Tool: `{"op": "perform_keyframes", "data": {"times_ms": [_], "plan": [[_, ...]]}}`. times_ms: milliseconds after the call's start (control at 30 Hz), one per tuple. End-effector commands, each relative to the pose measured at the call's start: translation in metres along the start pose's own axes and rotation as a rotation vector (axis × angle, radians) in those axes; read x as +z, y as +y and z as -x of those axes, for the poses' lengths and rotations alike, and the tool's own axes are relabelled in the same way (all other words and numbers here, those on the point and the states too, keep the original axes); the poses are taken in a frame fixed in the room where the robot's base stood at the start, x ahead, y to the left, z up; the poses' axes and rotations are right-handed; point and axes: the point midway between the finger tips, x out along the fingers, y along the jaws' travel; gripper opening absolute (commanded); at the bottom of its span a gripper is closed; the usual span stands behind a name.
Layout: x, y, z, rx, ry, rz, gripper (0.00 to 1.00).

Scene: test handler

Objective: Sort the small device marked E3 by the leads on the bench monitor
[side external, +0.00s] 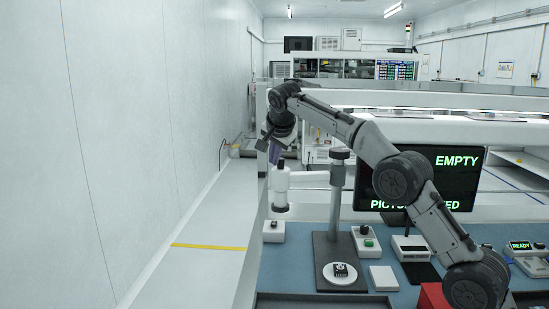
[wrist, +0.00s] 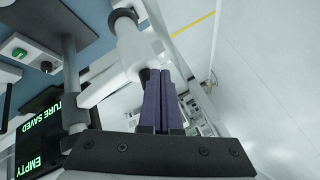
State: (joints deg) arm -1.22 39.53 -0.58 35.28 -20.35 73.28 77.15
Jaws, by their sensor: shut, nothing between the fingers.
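A small black device (side external: 340,269) lies on a white round plate (side external: 343,282) on the dark stand base; its marking is too small to read. The bench monitor (side external: 468,178) shows "EMPTY" and, partly behind my arm, "PICTURE SAVED". The monitor also shows at the left edge of the wrist view (wrist: 38,135), with the same words. My gripper (side external: 274,155) is raised at the left, above the bench and well away from the device. Its purple fingers (wrist: 161,75) are together and empty, close to the white scope head in the wrist view.
A scope column (side external: 337,195) with a white arm and head (side external: 281,186) stands between my gripper and the device. A green-button box (side external: 365,241), a white block (side external: 383,278), a red bin (side external: 434,296) and a "READY" unit (side external: 525,250) stand to the right.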

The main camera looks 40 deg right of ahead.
Motion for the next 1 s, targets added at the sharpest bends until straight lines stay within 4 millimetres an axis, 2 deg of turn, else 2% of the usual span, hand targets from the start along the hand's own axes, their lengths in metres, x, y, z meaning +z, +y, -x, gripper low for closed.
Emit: {"op": "perform_keyframes", "data": {"times_ms": [133,233,600,700,1000], "plan": [[0.0,-0.001,0.005,-0.002,0.001,0.0,0.0],[-0.001,-0.001,0.017,-0.004,0.001,-0.001,0.0],[0.0,-0.001,0.09,-0.005,0.001,0.0,0.0],[0.0,-0.001,0.103,-0.004,0.002,-0.001,0.0],[0.0,0.0,0.12,0.0,0.0,0.0,0.0]]}}
